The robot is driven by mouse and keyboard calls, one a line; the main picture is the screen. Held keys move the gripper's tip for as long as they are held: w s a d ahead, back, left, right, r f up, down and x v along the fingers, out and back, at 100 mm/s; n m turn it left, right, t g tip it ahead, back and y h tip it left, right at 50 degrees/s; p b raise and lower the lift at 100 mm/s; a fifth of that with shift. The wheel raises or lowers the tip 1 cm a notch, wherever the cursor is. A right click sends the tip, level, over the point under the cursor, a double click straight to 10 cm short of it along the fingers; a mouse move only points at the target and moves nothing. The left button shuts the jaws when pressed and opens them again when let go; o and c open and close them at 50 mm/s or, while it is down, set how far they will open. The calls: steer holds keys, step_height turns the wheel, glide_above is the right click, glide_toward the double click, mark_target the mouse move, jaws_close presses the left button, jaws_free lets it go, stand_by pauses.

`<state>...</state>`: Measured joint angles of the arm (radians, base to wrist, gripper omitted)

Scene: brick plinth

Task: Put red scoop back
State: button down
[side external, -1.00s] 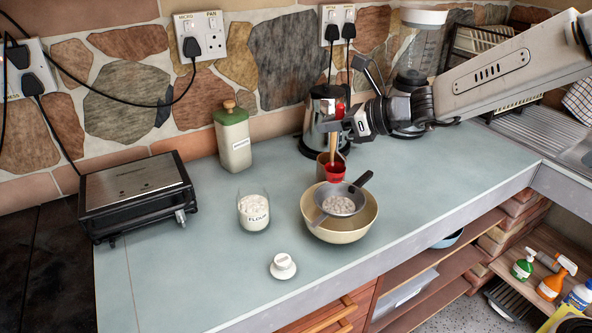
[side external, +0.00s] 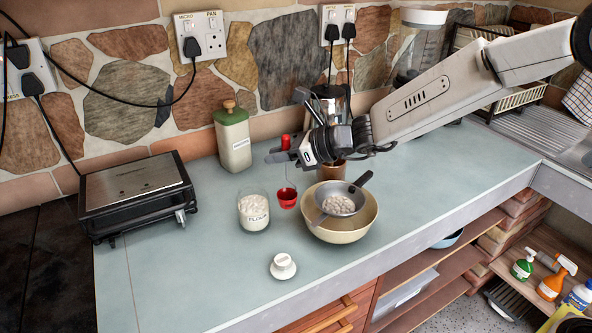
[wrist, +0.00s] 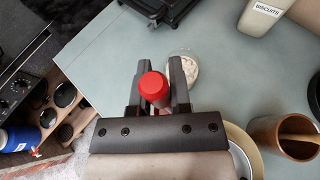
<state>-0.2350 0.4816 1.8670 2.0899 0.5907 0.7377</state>
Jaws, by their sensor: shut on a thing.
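My gripper (side external: 285,152) is shut on the red scoop (side external: 287,198), holding it upright by its red-topped handle with the red cup hanging below. In the wrist view the round red handle end (wrist: 153,87) sits between the two dark fingers (wrist: 160,78); the cup is mostly hidden there. In the side view the cup is just right of the glass flour jar (side external: 253,213). I cannot tell whether the cup touches the counter. The jar is open and holds white flour; it also shows beyond the fingers in the wrist view (wrist: 191,69).
A brown pot (side external: 331,178) stands behind the cream bowl (side external: 340,233), which bears a sieve (side external: 341,205) with white contents. A white lid (side external: 283,267) lies in front. A biscuits jar (side external: 233,140) and a grill (side external: 137,195) stand left. The counter's left front is clear.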

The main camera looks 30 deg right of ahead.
mark_target(281, 199)
steer(key=shift+f, duration=5.8)
steer(key=c, duration=0.6)
jaws_free()
steer(key=shift+o, duration=0.2)
